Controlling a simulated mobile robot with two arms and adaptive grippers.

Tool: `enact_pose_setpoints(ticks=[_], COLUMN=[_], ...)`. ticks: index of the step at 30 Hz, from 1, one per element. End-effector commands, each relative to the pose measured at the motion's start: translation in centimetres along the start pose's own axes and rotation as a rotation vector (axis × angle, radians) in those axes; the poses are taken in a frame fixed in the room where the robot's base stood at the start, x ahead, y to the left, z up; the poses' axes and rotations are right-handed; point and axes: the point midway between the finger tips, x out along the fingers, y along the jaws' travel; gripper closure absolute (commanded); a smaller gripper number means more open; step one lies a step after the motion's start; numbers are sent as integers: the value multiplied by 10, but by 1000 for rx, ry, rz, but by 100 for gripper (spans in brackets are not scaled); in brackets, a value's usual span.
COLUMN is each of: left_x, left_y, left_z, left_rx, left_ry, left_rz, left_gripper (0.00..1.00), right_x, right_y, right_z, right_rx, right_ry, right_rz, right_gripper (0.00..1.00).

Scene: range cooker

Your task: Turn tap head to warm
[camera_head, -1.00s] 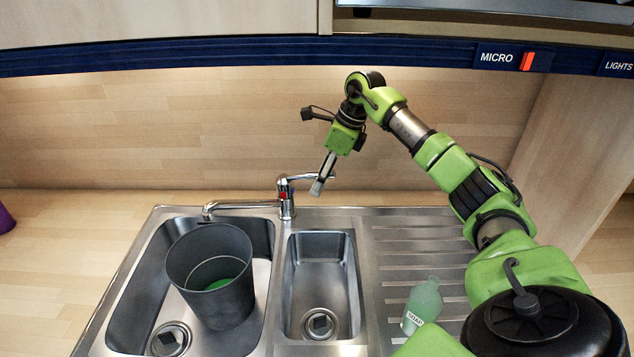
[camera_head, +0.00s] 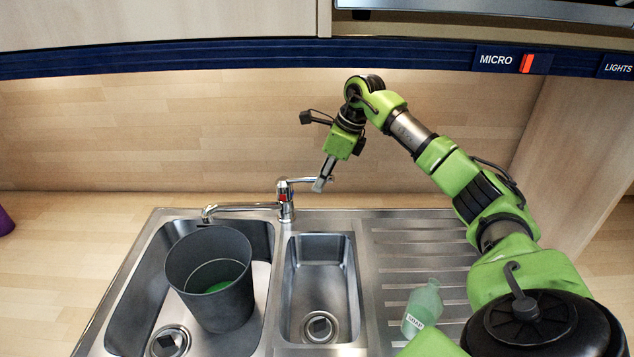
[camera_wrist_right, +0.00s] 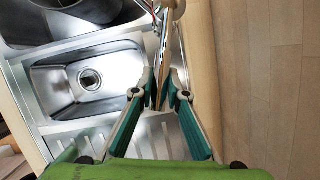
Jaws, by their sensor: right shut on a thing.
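The chrome tap (camera_head: 286,205) stands at the back of the sink with its spout reaching left over the large basin. A red mark shows on the tap body. The tap head lever (camera_head: 305,180) points right. My right gripper (camera_head: 320,185) is at the lever's right end, pointing down. In the right wrist view the lever (camera_wrist_right: 164,60) runs down between the fingers of my right gripper (camera_wrist_right: 162,100), which are shut on it. The exact contact at the tips is hard to make out. My left gripper is not in view.
A dark bucket (camera_head: 190,262) with something green inside stands in the large basin. The small basin (camera_head: 320,262) is empty. A green soap bottle (camera_head: 424,306) is on the drainboard (camera_head: 400,236). A wooden wall (camera_head: 180,130) is close behind the tap.

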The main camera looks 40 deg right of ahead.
Motion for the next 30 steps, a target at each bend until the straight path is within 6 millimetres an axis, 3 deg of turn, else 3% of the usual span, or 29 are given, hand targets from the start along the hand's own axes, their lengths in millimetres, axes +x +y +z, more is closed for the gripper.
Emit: enact_pose_setpoints(ticks=[30], left_x=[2], left_y=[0], left_z=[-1], left_rx=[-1], left_ry=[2], left_rz=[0], left_gripper=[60], right_x=[6], right_y=[22], right_z=[2], right_rx=[-5], right_ry=[3], right_rz=[9], right_gripper=[90])
